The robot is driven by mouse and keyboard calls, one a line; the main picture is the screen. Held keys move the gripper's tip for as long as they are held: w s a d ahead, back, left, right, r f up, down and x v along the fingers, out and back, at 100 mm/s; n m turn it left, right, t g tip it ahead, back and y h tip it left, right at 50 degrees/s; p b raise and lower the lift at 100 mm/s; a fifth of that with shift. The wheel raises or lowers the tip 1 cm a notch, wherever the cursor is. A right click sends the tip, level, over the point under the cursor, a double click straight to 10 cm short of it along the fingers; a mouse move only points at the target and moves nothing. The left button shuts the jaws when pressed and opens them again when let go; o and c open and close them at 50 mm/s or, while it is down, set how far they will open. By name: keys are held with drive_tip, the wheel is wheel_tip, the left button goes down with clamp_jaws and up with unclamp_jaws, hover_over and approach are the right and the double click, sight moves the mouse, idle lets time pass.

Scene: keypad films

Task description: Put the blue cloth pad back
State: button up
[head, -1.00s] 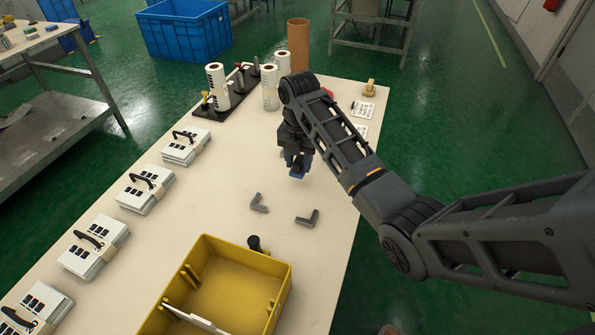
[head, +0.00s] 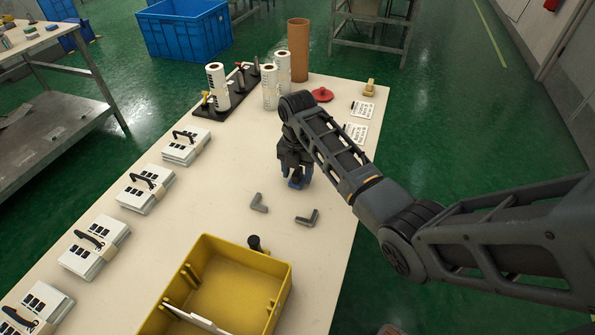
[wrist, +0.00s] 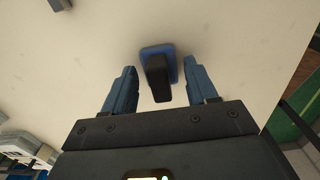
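The blue cloth pad (wrist: 172,62) has a black grip (wrist: 157,80) and lies between the fingers of my gripper (wrist: 161,68) in the wrist view. Both blue fingers stand apart from the grip, with a gap on each side, so my gripper is open. In the head view my gripper (head: 297,174) points down close above the white table, and the blue pad (head: 296,184) shows small at its tips. The pad appears to rest on the table; its underside is hidden.
Two grey L-shaped corner pieces (head: 259,203) (head: 307,218) lie on the table (head: 225,205) in front of my gripper. A yellow bin (head: 235,290) stands nearer. Strapped keypad stacks (head: 147,188) line the left edge. White rolls (head: 218,86) and a brown tube (head: 298,50) stand behind.

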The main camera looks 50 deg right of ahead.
sight(298, 170)
drive_tip(key=shift+o, duration=0.7)
wheel_tip(298, 170, up, 12)
drive_tip(key=p, duration=0.1)
drive_tip(key=shift+r, duration=0.15)
drive_tip(key=shift+a, duration=0.1)
